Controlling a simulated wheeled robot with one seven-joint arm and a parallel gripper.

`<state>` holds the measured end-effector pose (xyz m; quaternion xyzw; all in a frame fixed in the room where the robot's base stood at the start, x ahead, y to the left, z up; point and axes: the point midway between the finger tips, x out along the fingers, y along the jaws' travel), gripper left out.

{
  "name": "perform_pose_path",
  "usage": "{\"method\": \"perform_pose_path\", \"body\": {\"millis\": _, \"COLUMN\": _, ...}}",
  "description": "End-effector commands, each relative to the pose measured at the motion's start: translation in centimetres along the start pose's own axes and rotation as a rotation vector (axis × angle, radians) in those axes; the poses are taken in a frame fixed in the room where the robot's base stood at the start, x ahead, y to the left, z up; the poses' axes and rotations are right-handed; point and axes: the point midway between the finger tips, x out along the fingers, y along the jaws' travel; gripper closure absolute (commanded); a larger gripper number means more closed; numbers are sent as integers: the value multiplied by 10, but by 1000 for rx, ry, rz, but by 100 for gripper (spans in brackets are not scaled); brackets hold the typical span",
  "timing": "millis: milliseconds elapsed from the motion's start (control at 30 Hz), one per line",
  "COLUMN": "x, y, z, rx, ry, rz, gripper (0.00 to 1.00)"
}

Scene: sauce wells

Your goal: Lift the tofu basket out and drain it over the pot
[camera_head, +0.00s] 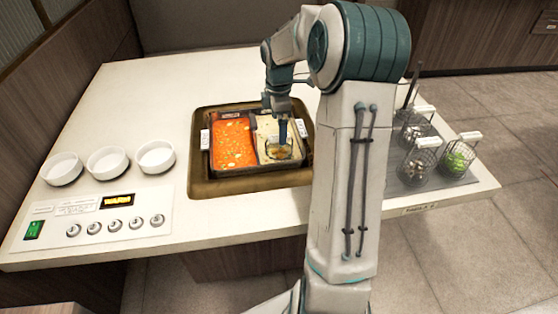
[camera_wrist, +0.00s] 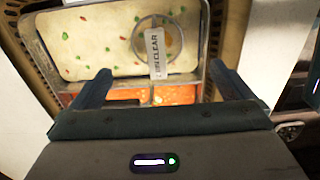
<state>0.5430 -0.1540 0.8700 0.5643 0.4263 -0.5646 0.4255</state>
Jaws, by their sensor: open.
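A two-part pot (camera_head: 262,170) is set into the counter, with red broth (camera_head: 233,142) on the left and pale broth (camera_head: 265,126) on the right. A round wire basket (camera_head: 280,153) with tan-orange contents sits in the pale broth; I cannot tell if they are tofu. In the wrist view the basket (camera_wrist: 143,42) shows with its white handle tag (camera_wrist: 157,55), lettered "CLEAR", pointing toward my gripper. My gripper (camera_wrist: 160,68) is open, its fingers apart either side of the tag's line, with nothing held. In the head view my gripper (camera_head: 283,129) hangs over the pale side, partly hiding the basket.
Three white bowls (camera_head: 108,162) stand at the left, behind a control panel (camera_head: 97,218) with knobs. At the right, several wire baskets, one with green contents (camera_head: 458,158), stand on a grey mat, partly behind my arm. The counter (camera_head: 150,100) is bare at the back left.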

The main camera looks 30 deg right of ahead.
Motion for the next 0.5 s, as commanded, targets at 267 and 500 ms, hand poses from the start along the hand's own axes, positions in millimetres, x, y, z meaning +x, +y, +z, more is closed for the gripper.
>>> {"method": "perform_pose_path", "body": {"millis": 267, "x": 35, "y": 0, "z": 0, "rx": 1, "ry": 0, "rz": 1, "gripper": 0}}
{"method": "perform_pose_path", "body": {"millis": 500, "x": 55, "y": 2, "z": 2, "rx": 1, "ry": 0, "rz": -2, "gripper": 0}}
